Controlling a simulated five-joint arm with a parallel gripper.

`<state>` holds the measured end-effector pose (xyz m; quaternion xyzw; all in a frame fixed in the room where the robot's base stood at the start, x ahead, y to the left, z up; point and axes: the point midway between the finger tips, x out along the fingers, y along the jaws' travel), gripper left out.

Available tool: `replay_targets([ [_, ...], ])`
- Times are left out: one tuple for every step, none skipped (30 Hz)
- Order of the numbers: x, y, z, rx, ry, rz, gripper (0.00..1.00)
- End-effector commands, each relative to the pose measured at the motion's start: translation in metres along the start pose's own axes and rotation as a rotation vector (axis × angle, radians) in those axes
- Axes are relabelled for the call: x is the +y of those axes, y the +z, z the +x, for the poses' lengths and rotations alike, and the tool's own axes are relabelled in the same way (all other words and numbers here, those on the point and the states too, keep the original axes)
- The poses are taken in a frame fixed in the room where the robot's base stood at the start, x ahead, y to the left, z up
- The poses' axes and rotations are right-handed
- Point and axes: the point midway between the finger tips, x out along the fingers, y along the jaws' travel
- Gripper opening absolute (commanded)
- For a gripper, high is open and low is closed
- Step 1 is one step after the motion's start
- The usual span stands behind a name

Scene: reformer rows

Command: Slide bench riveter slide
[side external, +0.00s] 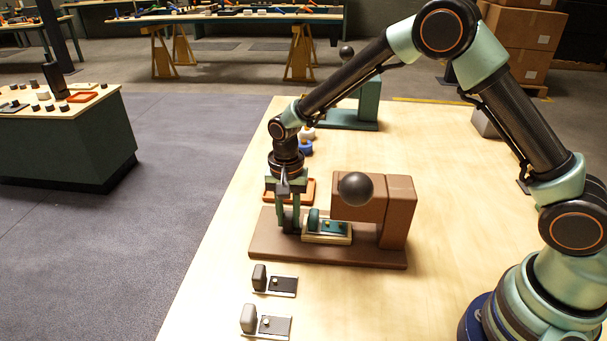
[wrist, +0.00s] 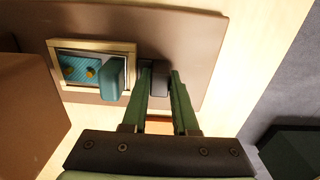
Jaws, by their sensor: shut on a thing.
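The brown bench riveter (side external: 398,213) stands on a flat base (side external: 345,255), with a black ball (side external: 355,189) on its overhanging arm. A cream-framed slide bed (side external: 327,239) on the base holds a teal plate with an upright teal block (side external: 313,220); in the wrist view the teal block (wrist: 112,78) is beside the left finger. My gripper (side external: 288,228) points down over the base's left part. In the wrist view its fingers (wrist: 163,78) are shut on a small dark block (wrist: 158,84). The fingers hide part of it, and I cannot tell whether it joins the slide.
Two dark plates with upright grips (side external: 274,284) (side external: 265,324) lie on the table in front of the riveter. An orange tray (side external: 306,191) is just behind it, then a blue round part (side external: 305,147). A green machine (side external: 368,102) stands farther back. The table (side external: 440,290) front right is clear.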

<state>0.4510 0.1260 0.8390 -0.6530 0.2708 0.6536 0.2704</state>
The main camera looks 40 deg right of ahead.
Motion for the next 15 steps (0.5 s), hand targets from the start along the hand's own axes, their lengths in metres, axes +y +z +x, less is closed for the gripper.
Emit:
replay_targets([
  [0.0029,-0.0003,-0.0017,0.001,-0.002,0.0,0.0],
  [0.0041,-0.0003,-0.0018,0.001,-0.002,0.0,0.0],
  [0.0049,-0.0003,-0.0019,0.002,-0.003,0.0,0.0],
  [0.0053,-0.0002,-0.0019,0.002,-0.003,0.0,0.0],
  [0.0054,-0.0002,-0.0019,0.002,-0.003,-0.001,0.0],
  [0.0054,-0.0002,-0.0018,0.002,-0.003,-0.001,0.0],
  [0.0053,-0.0002,-0.0018,0.002,-0.003,-0.001,0.0],
  [0.0052,-0.0002,-0.0018,0.002,-0.003,-0.001,0.0],
  [0.0051,-0.0002,-0.0018,0.002,-0.003,-0.001,0.0],
  [0.0051,-0.0002,-0.0018,0.002,-0.003,-0.001,0.0],
  [0.005,-0.0002,-0.0019,0.002,-0.003,-0.001,0.0],
  [0.005,-0.0002,-0.0019,0.002,-0.004,-0.001,0.31],
  [0.0049,-0.0002,-0.0019,0.002,-0.004,-0.001,0.4],
  [0.0049,-0.0002,-0.0018,0.002,-0.004,-0.001,0.4],
  [0.0051,-0.0001,-0.0016,0.002,-0.003,-0.001,0.4],
])
